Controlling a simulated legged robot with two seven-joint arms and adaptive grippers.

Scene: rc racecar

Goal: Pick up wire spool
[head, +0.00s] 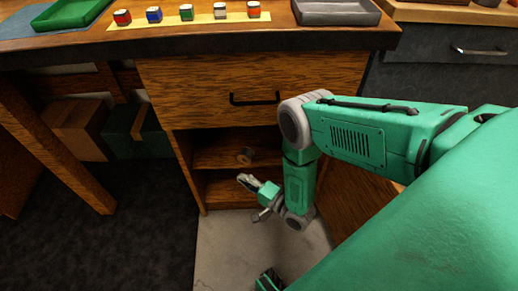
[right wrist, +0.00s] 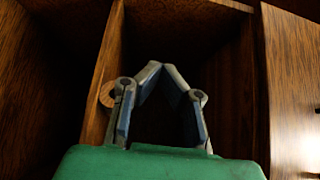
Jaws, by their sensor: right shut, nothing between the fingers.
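A small brown round piece, looking like the wire spool (head: 245,155), lies on the middle shelf of the open wooden cabinet in the head view. In the right wrist view a tan round edge of the spool (right wrist: 106,94) shows left of my fingers, partly hidden behind the left one. My right gripper (head: 247,182) is in front of the cabinet opening, below and close to the spool in the picture. In the wrist view the right gripper (right wrist: 154,67) has its fingertips together, with nothing between them.
The cabinet's wooden shelf (head: 225,161) and side walls enclose the spool. A closed drawer (head: 200,85) with a black handle is above. The tabletop holds several small coloured pieces on a yellow strip (head: 235,18), a green tray (head: 70,12) and a grey tray (head: 335,12).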

